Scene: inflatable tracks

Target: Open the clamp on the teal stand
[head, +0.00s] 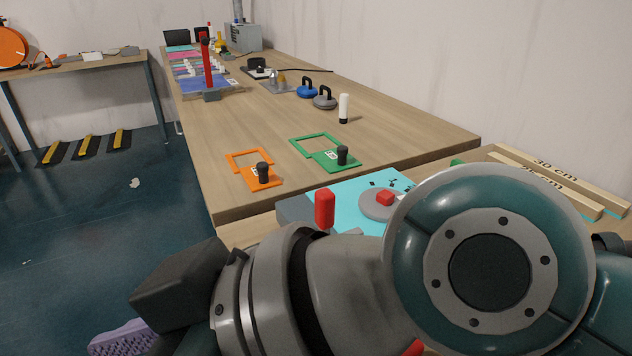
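A box with a bright teal top (345,190) and grey side stands at the near end of the table, partly hidden behind my arm. On its top are a grey disc with a red block (385,198) and small dark marks. A red upright handle (325,208) shows just in front of it; its base is hidden by my arm. I cannot tell whether this is the clamp or whether it is open. My large arm links fill the foreground. Neither gripper can be made out.
Orange (262,180) and green (325,155) frames with black knobs lie beyond the box. A white cylinder (344,108), blue and grey kettle-like weights (324,98) and a red lever (207,66) stand farther back. Wooden bars (560,180) lie at right. The middle tabletop is mostly clear.

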